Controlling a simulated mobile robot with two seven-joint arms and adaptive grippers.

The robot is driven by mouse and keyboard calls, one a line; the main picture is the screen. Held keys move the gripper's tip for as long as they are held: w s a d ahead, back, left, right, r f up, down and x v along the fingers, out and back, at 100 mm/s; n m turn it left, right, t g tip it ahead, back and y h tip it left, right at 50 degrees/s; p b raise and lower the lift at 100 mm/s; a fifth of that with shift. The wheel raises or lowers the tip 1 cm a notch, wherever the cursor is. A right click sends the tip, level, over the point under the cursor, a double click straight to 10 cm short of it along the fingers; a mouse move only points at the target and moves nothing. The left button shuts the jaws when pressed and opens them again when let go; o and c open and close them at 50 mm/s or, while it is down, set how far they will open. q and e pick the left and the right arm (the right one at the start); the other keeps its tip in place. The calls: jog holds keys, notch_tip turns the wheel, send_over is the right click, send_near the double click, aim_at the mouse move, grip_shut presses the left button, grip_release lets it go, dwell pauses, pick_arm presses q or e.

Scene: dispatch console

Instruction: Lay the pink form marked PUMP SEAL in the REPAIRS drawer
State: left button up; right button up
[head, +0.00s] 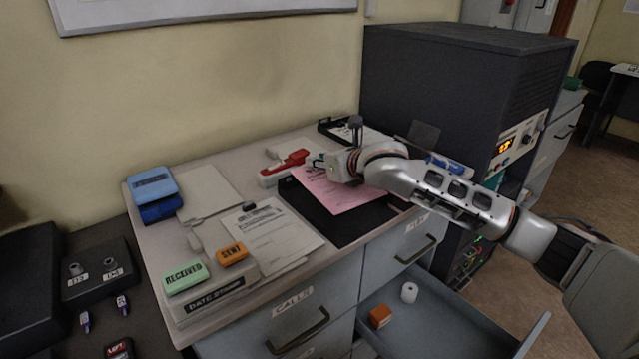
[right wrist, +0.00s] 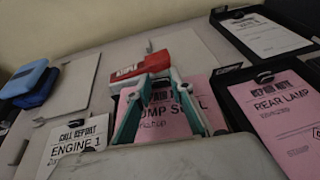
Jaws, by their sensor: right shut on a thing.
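The pink form marked PUMP SEAL (right wrist: 165,112) shows in the right wrist view between my right gripper's teal fingers (right wrist: 157,88). In the head view a pink form (head: 343,196) lies over the black tray (head: 350,229) on the counter, partly covered by my right arm. My right gripper (head: 316,160) is shut on the form's far edge; whether the form is lifted off the tray I cannot tell. An open drawer (head: 455,325) below the counter holds a white roll (head: 409,292) and an orange block (head: 380,316); its label is not readable. My left gripper is not in view.
Another pink form, REAR LAMP (right wrist: 288,112), lies in a black tray in the right wrist view. A drawer labelled CALLS (head: 285,325) is shut. A dark cabinet (head: 450,95) stands at the back right.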

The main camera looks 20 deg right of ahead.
aim_at(320, 179)
jog(key=shift+f, duration=2.9)
jog(key=o, duration=1)
